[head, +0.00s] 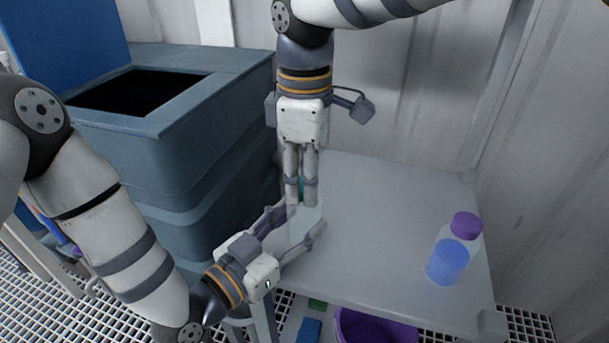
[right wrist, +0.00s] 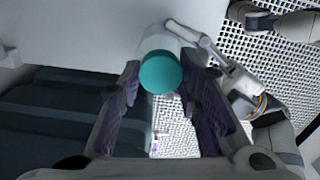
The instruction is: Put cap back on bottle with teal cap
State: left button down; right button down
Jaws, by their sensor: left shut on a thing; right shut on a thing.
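The bottle (head: 305,218) is pale and translucent, held near the table's left edge. My left gripper (head: 299,224) is shut on its body, one finger on each side. The teal cap (right wrist: 161,73) shows as a round disc at the bottle's end (right wrist: 160,40) in the right wrist view. Only a teal sliver of it shows in the head view (head: 301,187). My right gripper (head: 301,199) points down from above and is shut on the teal cap. I cannot tell whether the cap is seated on the bottle's neck.
A second bottle with a purple cap (head: 466,226) and blue contents (head: 448,262) stands on the grey table (head: 385,225) at right. A blue-grey bin (head: 190,140) with an open top stands at left. A purple bucket (head: 372,330) is below the table's front edge. The table's middle is clear.

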jog(key=m, duration=0.4)
jog(key=shift+m, duration=0.4)
jog(key=m, duration=0.3)
jog(key=shift+m, duration=0.4)
jog(key=m, duration=0.5)
jog(key=c, duration=1.2)
grip_release()
jog(key=shift+f, duration=0.1)
jog(key=shift+r, duration=2.3)
jog(key=shift+c, duration=0.2)
